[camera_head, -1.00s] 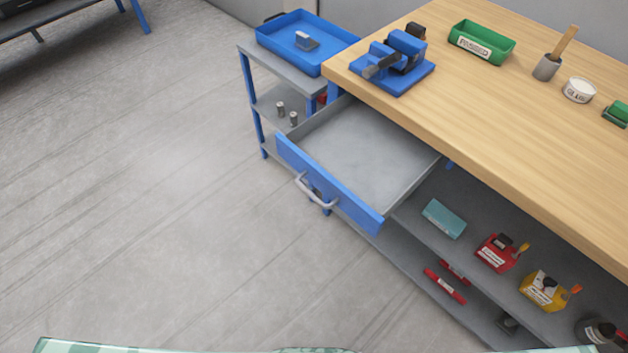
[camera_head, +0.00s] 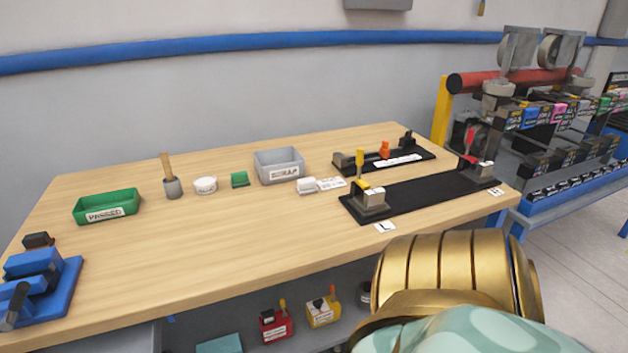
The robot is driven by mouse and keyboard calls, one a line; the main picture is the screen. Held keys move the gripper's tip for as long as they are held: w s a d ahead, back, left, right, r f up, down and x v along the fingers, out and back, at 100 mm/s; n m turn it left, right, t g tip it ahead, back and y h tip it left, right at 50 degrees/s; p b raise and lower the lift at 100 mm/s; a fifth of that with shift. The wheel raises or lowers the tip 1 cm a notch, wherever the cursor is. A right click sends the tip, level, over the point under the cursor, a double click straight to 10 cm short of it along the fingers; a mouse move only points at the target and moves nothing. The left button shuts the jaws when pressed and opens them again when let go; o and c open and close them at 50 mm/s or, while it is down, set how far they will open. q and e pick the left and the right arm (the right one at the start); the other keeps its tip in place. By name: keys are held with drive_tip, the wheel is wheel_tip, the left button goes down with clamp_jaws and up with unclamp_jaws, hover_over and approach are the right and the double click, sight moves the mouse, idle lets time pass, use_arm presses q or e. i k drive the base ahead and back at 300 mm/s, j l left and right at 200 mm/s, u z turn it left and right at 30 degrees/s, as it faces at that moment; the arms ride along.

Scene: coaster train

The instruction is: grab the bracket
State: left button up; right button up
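I cannot pick out a bracket for certain in the current head view. A black fixture plate (camera_head: 430,203) lies at the right of the wooden bench (camera_head: 250,245), with a grey block and yellow-handled clamp (camera_head: 368,192) at its left end and a red-handled clamp (camera_head: 469,150) at its right end. A smaller black fixture (camera_head: 350,167) with an orange part (camera_head: 384,149) lies behind it. Neither gripper is in view. A gold and pale green part of my own body fills the bottom right and hides the bench front there.
A blue vise (camera_head: 62,285) stands at the bench's left end. Along the back are a green PASSED bin (camera_head: 78,211), a brush in a grey cup (camera_head: 173,188), a white tub (camera_head: 205,185) and a grey SCRAP bin (camera_head: 265,161). The bench's front middle is clear.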

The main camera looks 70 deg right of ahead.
sight(373, 199)
drive_tip(key=z, duration=2.4)
